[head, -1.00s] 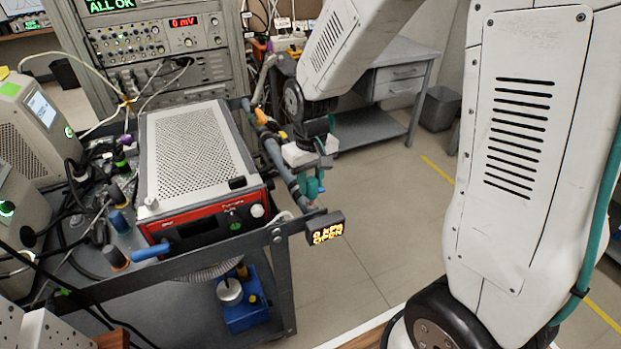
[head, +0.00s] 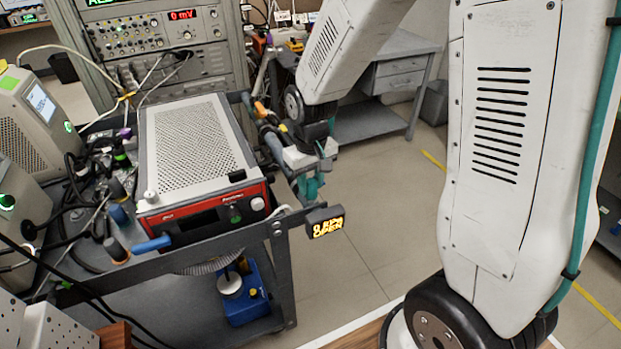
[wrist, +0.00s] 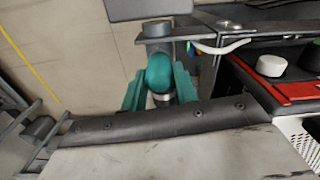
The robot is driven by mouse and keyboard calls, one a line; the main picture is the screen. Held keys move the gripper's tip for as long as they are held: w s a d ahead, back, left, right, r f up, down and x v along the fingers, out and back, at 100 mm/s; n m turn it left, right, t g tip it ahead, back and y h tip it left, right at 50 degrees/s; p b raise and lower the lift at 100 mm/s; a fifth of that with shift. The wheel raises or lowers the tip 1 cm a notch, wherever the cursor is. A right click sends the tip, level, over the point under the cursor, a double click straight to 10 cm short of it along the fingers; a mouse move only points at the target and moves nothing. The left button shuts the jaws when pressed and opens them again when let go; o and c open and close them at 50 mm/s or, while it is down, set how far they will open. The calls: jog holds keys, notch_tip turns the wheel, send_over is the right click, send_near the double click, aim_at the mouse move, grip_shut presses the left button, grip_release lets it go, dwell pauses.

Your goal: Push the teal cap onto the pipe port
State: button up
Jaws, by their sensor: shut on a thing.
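The teal cap (wrist: 160,70) sits between the teal fingers of my gripper (wrist: 159,84) in the wrist view, and the fingers are shut on it. A grey round pipe end (wrist: 157,29) shows just beyond the cap, near the cart's corner. The cap looks roughly in line with it; I cannot tell whether they touch. In the head view my gripper (head: 308,185) is beside the pipe (head: 272,140) along the cart's right edge, and the cap is hard to make out. A small display (head: 325,222) below the gripper reads 0 kPa OPEN.
A red-fronted instrument (head: 205,210) stands on the cart (head: 190,262), close to the left of my gripper. Bottles and cables crowd the cart's left side. A blue pump (head: 245,298) is on the lower shelf. The floor (head: 385,230) right of the cart is clear.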

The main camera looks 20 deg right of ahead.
aim_at(312, 182)
jog(key=shift+f, duration=0.35)
jog(key=o, duration=1)
jog(key=shift+r, duration=0.15)
notch_tip(312, 182, up, 8)
jog(key=shift+f, duration=0.2)
jog(key=shift+s, duration=0.35)
jog(key=shift+m+t, duration=0.7)
jog(key=s+d+r, duration=0.1)
jog(key=s+r, duration=0.3)
jog(key=s, duration=0.3)
jog(key=s+d+r, duration=0.1)
jog(key=s+r, duration=0.3)
jog(key=s, duration=0.3)
jog(key=s+d+r, duration=0.1)
jog(key=s+r, duration=0.4)
jog(key=s, duration=0.2)
jog(key=shift+s, duration=0.3)
